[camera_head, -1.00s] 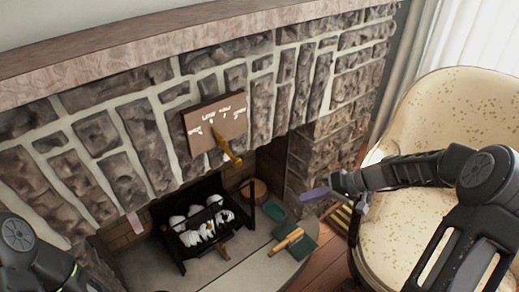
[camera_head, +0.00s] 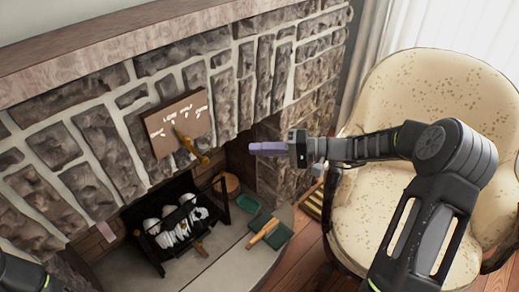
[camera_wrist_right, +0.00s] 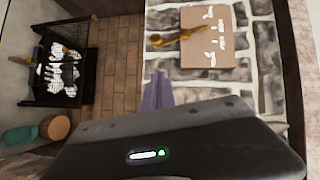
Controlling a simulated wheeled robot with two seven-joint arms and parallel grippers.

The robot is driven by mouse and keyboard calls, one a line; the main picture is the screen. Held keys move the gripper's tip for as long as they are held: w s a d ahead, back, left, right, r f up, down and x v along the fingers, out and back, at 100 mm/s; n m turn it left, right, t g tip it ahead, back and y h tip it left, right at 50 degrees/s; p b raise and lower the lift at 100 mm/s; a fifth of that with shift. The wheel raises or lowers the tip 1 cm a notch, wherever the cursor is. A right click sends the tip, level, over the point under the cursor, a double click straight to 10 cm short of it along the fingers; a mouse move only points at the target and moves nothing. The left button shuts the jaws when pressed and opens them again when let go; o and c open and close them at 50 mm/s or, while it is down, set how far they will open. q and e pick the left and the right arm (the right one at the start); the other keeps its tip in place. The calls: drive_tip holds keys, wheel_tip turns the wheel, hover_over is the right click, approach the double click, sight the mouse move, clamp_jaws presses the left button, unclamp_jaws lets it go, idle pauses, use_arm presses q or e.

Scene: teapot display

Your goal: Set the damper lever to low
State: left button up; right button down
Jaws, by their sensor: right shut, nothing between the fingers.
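The damper lever (camera_head: 192,147) is brass-coloured and mounted on a brown plate (camera_head: 197,106) with white markings, on the stone fireplace front. Its thick end hangs past the plate's lower edge; its thin end points up-left over the plate. The markings are too small to read. In the right wrist view, the lever (camera_wrist_right: 180,37) and plate (camera_wrist_right: 210,58) are at the top. My right gripper (camera_head: 268,148), with purple fingers, is shut and empty. It is to the right of the lever, apart from it. Its fingers (camera_wrist_right: 157,90) point toward the plate in the wrist view. My left gripper is out of view.
A black fire grate (camera_head: 177,232) with white-topped logs stands in the firebox below the lever. A green item with a tan roll (camera_head: 264,232) lies on the hearth (camera_head: 235,268). A cream armchair (camera_head: 390,95) stands at the right, behind my right arm. A stone mantel juts out above.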

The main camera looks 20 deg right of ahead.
sight(208, 161)
drive_tip(key=w+a+f, duration=0.1)
drive_tip(key=w+a, duration=0.2)
drive_tip(key=a, duration=0.7)
drive_tip(key=shift+f, duration=0.4)
drive_tip(key=shift+w, duration=0.1)
drive_tip(key=shift+s+a+f+m+b, duration=0.2)
drive_tip(key=shift+a+f+m+b, duration=0.1)
drive_tip(key=shift+a+f+b, duration=0.4)
drive_tip(key=shift+r+y, duration=0.3)
drive_tip(key=shift+r, duration=0.05)
